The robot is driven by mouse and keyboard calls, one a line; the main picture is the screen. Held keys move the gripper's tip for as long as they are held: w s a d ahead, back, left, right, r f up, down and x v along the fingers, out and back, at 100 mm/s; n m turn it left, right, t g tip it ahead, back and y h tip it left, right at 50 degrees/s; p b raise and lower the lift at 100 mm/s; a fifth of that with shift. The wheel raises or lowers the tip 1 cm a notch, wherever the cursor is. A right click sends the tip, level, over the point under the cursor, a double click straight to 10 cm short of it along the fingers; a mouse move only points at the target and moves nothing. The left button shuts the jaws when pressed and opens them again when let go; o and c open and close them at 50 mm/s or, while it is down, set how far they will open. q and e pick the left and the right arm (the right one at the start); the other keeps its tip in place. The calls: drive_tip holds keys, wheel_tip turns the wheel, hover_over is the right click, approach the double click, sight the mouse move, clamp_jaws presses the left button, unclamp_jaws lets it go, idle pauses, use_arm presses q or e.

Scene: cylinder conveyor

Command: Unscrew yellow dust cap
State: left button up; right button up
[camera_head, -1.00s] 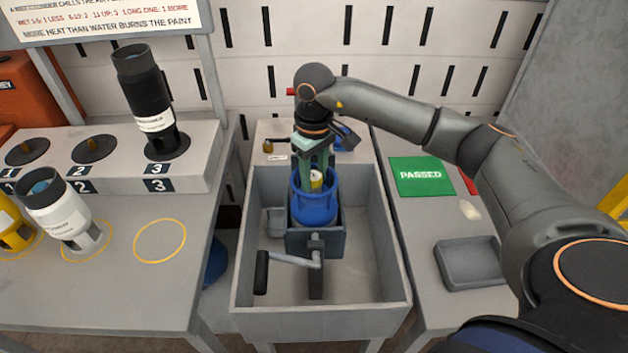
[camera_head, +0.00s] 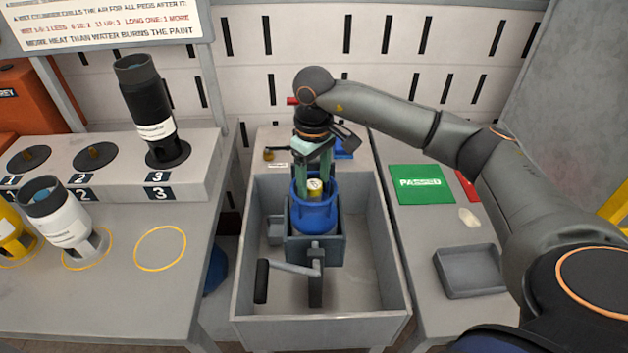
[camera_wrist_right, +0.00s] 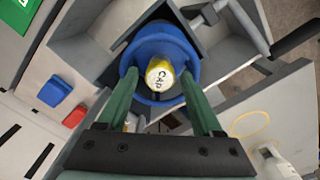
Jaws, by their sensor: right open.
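The yellow dust cap (camera_head: 315,188) sits at the top of a blue cylinder (camera_head: 314,220), inside its collar. The cylinder stands upright in a grey clamp (camera_head: 300,250) with a crank handle, in the grey trough. In the right wrist view the cap (camera_wrist_right: 160,74) has a pale top with the letters CAP, and the blue cylinder (camera_wrist_right: 150,42) surrounds it. My right gripper (camera_head: 314,172) points down over the cylinder. Its green fingers (camera_wrist_right: 158,105) are open, one on each side of the cap, with gaps showing between. My left gripper is out of view.
The trough (camera_head: 360,318) has high walls around the clamp. The right bench holds a green PASSED mat (camera_head: 421,184) and a grey tray (camera_head: 470,270). On the left stand a black cylinder (camera_head: 150,110) on peg 3 and a white cylinder (camera_head: 60,215); an outlined circle (camera_head: 160,248) is empty.

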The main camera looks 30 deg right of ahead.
drive_tip(key=shift+r, duration=0.7)
drive_tip(key=m, duration=0.4)
drive_tip(key=shift+f+m, duration=0.1)
drive_tip(key=shift+m, duration=0.9)
drive_tip(key=m, duration=0.2)
drive_tip(key=shift+m+p, duration=0.35)
drive_tip(key=shift+m, duration=0.05)
drive_tip(key=m, duration=0.3)
drive_tip(key=shift+m, duration=0.8)
drive_tip(key=m+p, duration=0.1)
drive_tip(key=m, duration=0.3)
drive_tip(key=shift+m, duration=0.3)
